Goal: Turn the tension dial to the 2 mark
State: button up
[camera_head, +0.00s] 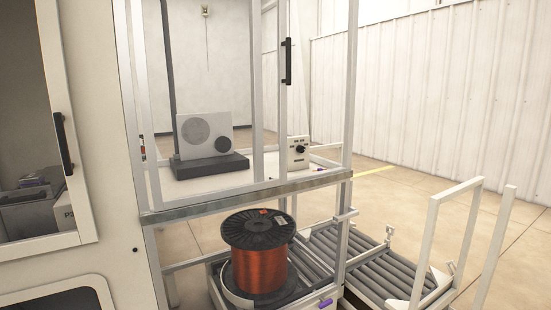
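A small white control box (299,163) stands at the right end of the shelf inside the metal frame. A black knob (300,150), which looks like the tension dial, is on its front face. Markings around the knob are too small to read, so I cannot tell which mark it points to. My gripper is not in view.
A pale unit (203,127) with a round grille and a dark disc sits on a dark base (209,165), left of the control box. A frame door with a black handle (288,61) is nearby. Below are a copper wire spool (262,265) and a roller conveyor (385,270).

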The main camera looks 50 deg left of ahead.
aim_at(300, 149)
jog(key=u, duration=2.15)
